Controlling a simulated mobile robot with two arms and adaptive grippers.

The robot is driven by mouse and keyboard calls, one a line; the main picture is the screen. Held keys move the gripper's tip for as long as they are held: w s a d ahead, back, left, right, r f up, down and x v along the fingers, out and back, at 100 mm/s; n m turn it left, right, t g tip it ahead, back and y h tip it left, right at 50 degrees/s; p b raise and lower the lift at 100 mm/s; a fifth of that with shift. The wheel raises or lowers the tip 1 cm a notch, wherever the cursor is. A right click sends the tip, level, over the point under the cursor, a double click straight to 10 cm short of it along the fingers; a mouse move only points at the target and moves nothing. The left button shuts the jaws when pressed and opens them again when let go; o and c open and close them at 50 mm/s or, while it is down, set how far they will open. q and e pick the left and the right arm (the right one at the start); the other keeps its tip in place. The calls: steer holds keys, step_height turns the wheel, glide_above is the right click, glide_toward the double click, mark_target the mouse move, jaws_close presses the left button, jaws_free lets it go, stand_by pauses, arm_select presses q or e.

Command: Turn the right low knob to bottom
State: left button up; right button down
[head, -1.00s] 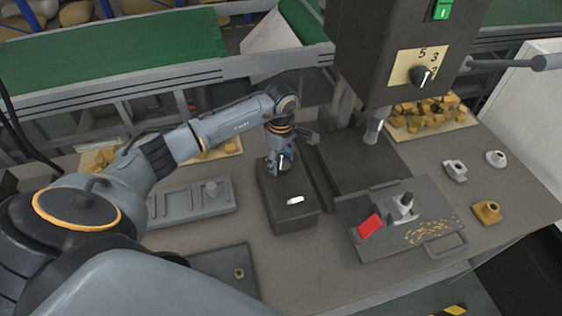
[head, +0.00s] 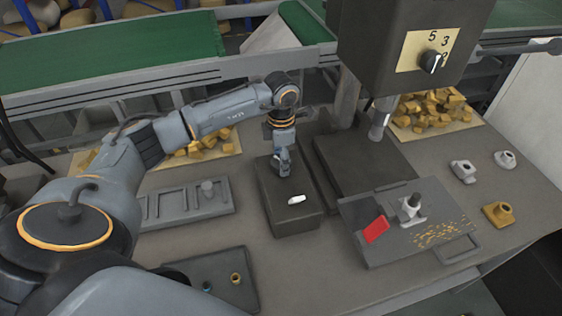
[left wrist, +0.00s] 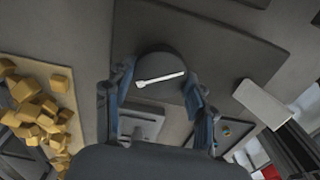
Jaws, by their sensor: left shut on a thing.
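My left gripper (head: 283,162) points down over the far end of a dark box (head: 295,222) in the head view. In the left wrist view its two blue-grey fingers stand either side of a dark rounded knob (left wrist: 160,62) with a white bar on it; the fingers are shut on this knob. The bar lies nearly crosswise in that view. In the head view the gripper hides most of the knob. A small white piece (head: 296,199) shows on the box nearer to me. My right gripper is not in view.
A machine head with a numbered dial knob (head: 431,62) hangs at upper right. A grey plate (head: 375,250) with a red block (head: 376,229) lies right of the box. A slotted tray (head: 185,205) lies left. Yellow pieces (head: 430,110) are piled behind.

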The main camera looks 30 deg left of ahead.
arm_select(q)
steer(key=n+b, duration=0.1)
steer(key=n, duration=0.1)
steer(key=shift+f+n, duration=0.1)
steer(key=shift+n, duration=0.3)
steer(key=n+b, duration=0.1)
steer(key=n, duration=0.2)
steer(key=shift+n, duration=0.3)
steer(key=n, duration=0.3)
steer(key=shift+n, duration=0.4)
steer(key=shift+n+b, duration=0.3)
steer(key=shift+n, duration=0.3)
steer(key=o, duration=1.2)
steer(key=shift+c, duration=0.2)
steer(key=shift+r, duration=0.2)
step_height(320, 180, up, 12)
